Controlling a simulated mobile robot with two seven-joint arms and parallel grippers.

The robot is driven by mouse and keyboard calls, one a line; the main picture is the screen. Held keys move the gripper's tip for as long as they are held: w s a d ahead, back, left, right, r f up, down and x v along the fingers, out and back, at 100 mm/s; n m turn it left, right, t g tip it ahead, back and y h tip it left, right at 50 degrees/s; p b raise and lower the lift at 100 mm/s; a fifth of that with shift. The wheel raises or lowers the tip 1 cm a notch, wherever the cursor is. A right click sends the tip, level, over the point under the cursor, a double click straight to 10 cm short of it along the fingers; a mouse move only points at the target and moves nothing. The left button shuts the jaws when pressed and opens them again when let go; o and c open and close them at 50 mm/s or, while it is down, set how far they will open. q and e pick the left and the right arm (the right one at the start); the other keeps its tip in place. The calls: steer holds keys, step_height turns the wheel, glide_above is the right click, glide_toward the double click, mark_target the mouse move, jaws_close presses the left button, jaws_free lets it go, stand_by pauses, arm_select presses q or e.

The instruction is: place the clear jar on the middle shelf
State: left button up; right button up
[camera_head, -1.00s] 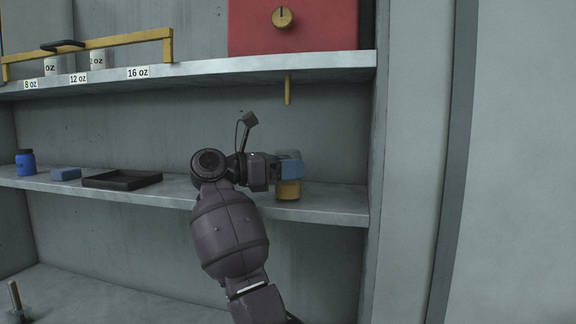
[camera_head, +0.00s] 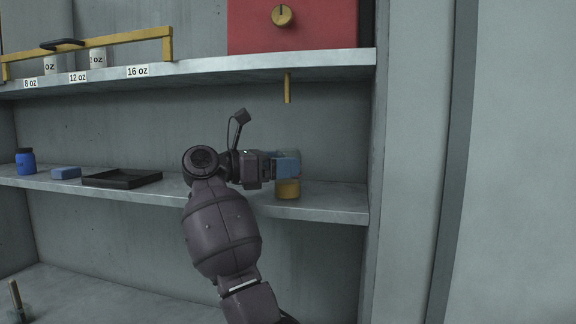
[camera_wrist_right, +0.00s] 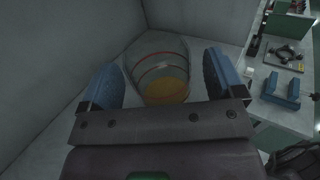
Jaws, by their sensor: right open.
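The clear jar (camera_head: 288,189) stands upright on the middle shelf (camera_head: 330,202) near its right end, with amber contents in its lower part. My right gripper (camera_head: 287,163) is at the jar's upper part, and its blue fingers partly hide the jar in the head view. In the right wrist view the jar (camera_wrist_right: 160,78) is between the two spread blue fingers of my right gripper (camera_wrist_right: 166,82). The fingers are open, with a visible gap on the right side. My left gripper is in neither view.
A black tray (camera_head: 122,184), a blue block (camera_head: 66,173) and a blue bottle (camera_head: 26,161) are on the left part of the middle shelf. A yellow spout (camera_head: 287,88) hangs above the jar, below a red box (camera_head: 292,28). A wall panel bounds the shelf on the right.

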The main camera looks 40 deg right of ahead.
steer(key=v, duration=0.5)
steer(key=shift+w+a+f+b, duration=0.2)
steer(key=shift+a+b, duration=0.1)
steer(key=shift+b, duration=0.1)
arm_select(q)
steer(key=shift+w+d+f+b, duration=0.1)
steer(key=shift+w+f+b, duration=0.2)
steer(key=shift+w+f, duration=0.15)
arm_select(e)
steer(key=v, duration=0.5)
steer(key=shift+s+r, duration=0.1)
steer(key=shift+r, duration=0.1)
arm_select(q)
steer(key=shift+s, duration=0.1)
